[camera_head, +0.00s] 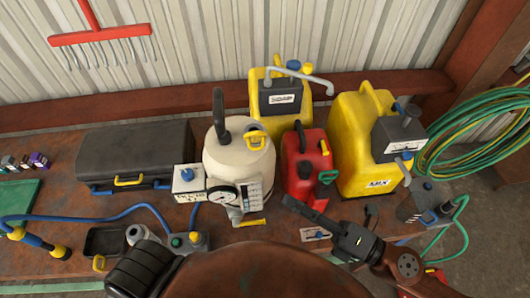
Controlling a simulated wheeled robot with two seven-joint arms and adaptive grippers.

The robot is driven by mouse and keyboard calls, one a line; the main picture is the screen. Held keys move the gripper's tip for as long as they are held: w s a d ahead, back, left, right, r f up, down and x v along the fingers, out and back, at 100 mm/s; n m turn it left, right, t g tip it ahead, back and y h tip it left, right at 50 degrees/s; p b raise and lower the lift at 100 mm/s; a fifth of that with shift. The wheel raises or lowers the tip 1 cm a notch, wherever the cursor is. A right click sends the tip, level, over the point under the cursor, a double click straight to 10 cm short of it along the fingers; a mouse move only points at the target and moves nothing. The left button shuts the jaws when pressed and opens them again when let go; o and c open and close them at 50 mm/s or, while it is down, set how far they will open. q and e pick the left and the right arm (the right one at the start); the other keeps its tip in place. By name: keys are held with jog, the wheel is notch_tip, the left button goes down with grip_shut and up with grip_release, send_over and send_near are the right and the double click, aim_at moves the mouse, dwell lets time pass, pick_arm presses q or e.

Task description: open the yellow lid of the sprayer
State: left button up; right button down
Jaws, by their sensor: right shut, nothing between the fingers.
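The sprayer (228,160) is a cream-white tank standing upright on the workbench, with a black handle rising from its top. A small yellow lid or loop (256,137) sits at the right of its top and looks closed down, though it is too small to be sure. A gauge and a white panel are on its front. My right gripper (290,202) is shut and empty. It reaches in from the lower right, in front of the red can and to the right of the sprayer, apart from the yellow part.
A red can (306,168) stands close right of the sprayer. Yellow containers (280,108) (360,125) stand behind and right. A black case (136,153) lies left. A blue hose (100,215) crosses the bench (60,130). A green hose coil (480,135) hangs right.

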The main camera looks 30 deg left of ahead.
jog(key=w+d+f+m+t, duration=0.1)
jog(key=w+m+t, duration=0.1)
jog(key=m, duration=0.2)
jog(key=p, duration=0.4)
send_near(252, 150)
jog(key=s+a, duration=0.3)
jog(key=a, duration=0.1)
pick_arm(q)
jog(key=shift+w+r+p, duration=0.15)
jog(key=shift+r, duration=1.15)
jog(key=shift+w+r+p, duration=0.15)
jog(key=shift+r, duration=1.1)
pick_arm(e)
jog(key=shift+w+a+r, duration=0.1)
jog(key=shift+w+a, duration=0.15)
jog(key=shift+w, duration=0.4)
jog(key=shift+w+a+r, duration=0.15)
jog(key=shift+w+a, duration=0.1)
jog(key=shift+w, duration=0.35)
jog(key=shift+w+a+r, duration=0.1)
jog(key=shift+w+a, duration=0.2)
jog(key=shift+w, duration=0.35)
pick_arm(q)
jog(key=shift+r, duration=0.15)
pick_arm(e)
jog(key=shift+r, duration=0.15)
